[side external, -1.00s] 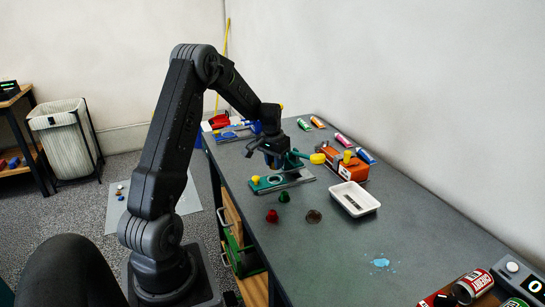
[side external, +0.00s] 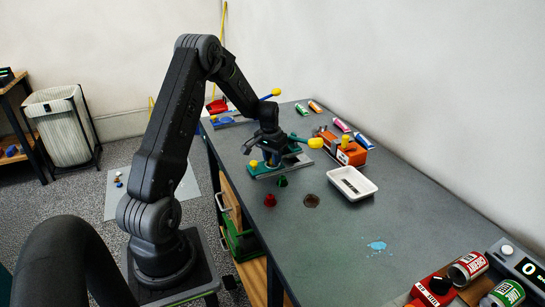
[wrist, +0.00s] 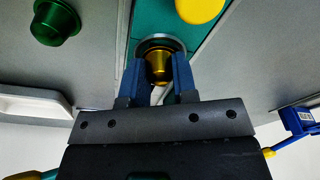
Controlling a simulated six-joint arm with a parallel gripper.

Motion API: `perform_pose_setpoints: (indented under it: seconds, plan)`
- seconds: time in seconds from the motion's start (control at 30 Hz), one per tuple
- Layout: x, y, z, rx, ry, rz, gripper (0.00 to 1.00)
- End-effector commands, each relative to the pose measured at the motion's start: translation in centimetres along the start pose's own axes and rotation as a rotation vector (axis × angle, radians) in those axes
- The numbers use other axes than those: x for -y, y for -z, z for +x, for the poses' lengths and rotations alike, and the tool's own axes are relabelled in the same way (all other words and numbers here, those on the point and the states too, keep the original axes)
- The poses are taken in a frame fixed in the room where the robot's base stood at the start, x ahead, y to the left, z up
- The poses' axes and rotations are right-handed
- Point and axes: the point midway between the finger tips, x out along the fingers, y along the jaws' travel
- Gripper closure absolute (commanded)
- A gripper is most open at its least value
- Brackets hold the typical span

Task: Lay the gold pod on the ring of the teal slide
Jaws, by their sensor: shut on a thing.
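My gripper (wrist: 160,70) has its blue fingers shut on the gold pod (wrist: 159,66) in the wrist view. The pod is directly over or at the ring (wrist: 150,42) of the teal slide (wrist: 148,21); I cannot tell whether it touches. The slide's yellow knob (wrist: 199,8) is just beyond. In the side view my gripper (side external: 273,161) is low over the teal slide (side external: 297,161), and the pod is hidden there.
A green pod (side external: 282,181), a red pod (side external: 270,200) and a dark brown round thing (side external: 311,201) lie in front of the slide. A white tray (side external: 371,187) and an orange machine (side external: 352,154) stand to its right. A blue splash (side external: 377,246) marks otherwise clear tabletop.

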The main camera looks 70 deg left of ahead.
Motion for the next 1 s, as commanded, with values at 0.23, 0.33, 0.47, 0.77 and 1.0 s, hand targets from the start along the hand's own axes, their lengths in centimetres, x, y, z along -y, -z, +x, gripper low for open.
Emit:
perform_pose_setpoints:
  seconds: [0.23, 0.33, 0.47, 0.77, 1.0]
  plan:
    - [0.03, 0.0, -0.05, 0.0, 0.0, 0.0, 0.85]
    - [0.03, 0.0, -0.04, 0.0, 0.0, 0.0, 0.85]
    - [0.03, -0.01, -0.03, 0.0, 0.0, 0.0, 0.85]
    - [0.03, -0.01, -0.03, 0.0, 0.0, 0.0, 0.47]
    - [0.03, 0.0, -0.05, 0.0, 0.0, 0.0, 0.44]
